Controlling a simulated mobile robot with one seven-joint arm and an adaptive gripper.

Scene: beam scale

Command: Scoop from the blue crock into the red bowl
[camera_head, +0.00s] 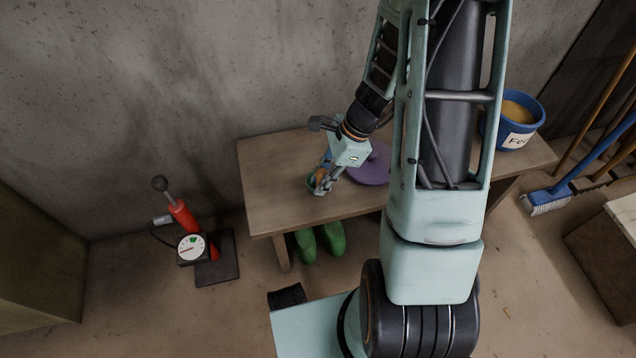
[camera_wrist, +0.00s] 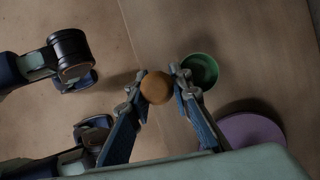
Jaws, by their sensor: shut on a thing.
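My gripper (camera_head: 321,183) is over the left end of the wooden bench. In the wrist view my gripper (camera_wrist: 156,86) is shut on a round brown piece (camera_wrist: 155,88). A small green cup (camera_wrist: 200,70) is right beside the right fingertip; it also shows in the head view (camera_head: 312,184). I cannot tell whether the brown piece and the green cup are joined as one scoop. The blue crock (camera_head: 496,132), with a label and tan contents, stands at the bench's right end, partly behind my arm. No red bowl shows in either view; my arm hides part of the bench.
A purple disc (camera_head: 370,168) lies on the wooden bench (camera_head: 270,165), right of my gripper; it also shows in the wrist view (camera_wrist: 250,134). Green boots (camera_head: 333,238) stand below the bench. A red pump with a gauge (camera_head: 184,216) stands at left. A blue broom (camera_head: 550,198) leans at right.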

